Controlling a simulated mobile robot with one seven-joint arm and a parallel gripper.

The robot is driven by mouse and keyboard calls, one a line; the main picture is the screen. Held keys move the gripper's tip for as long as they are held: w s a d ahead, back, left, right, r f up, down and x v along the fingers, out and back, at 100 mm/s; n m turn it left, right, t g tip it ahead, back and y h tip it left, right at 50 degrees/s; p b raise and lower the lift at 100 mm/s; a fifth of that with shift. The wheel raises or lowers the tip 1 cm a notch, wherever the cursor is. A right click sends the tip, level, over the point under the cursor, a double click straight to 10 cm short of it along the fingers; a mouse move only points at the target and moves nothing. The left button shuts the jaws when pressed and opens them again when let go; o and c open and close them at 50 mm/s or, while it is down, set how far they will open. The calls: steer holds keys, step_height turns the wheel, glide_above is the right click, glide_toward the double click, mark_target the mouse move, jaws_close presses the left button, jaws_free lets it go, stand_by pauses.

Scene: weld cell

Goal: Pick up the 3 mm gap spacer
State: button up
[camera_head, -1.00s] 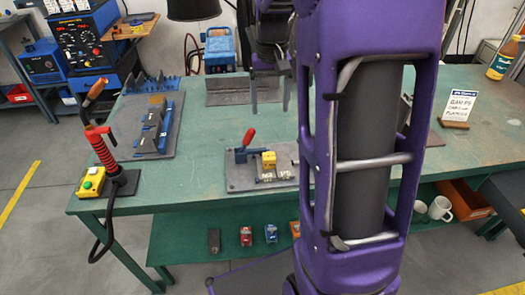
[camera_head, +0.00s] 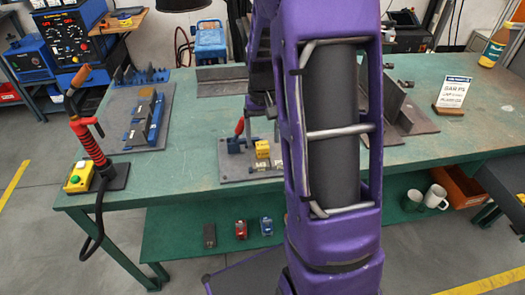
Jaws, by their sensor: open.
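A grey fixture plate (camera_head: 232,168) lies near the middle of the green bench. On it are a red-handled toggle clamp (camera_head: 239,127), a yellow block (camera_head: 262,149) and small pieces with pale markings (camera_head: 265,166). The markings are too small to read, so I cannot tell which piece is the 3 mm gap spacer. My purple arm hides the plate's right part. My gripper (camera_head: 260,113) is above and behind the plate, open, with its fingers pointing down and partly hidden by my arm. No object shows between the fingers.
A dark tray (camera_head: 125,100) with blue fixtures and a red torch (camera_head: 90,145) on a stand are at left. Steel angles (camera_head: 405,105) and a sign (camera_head: 454,92) are at right. Several small items and mugs (camera_head: 437,196) sit on the lower shelf (camera_head: 330,215).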

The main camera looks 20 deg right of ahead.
mark_target(262, 145)
step_height(262, 145, down, 4)
steer(key=shift+a+r, duration=0.1)
steer(key=shift+r, duration=0.1)
jaws_close()
stand_by(0.4)
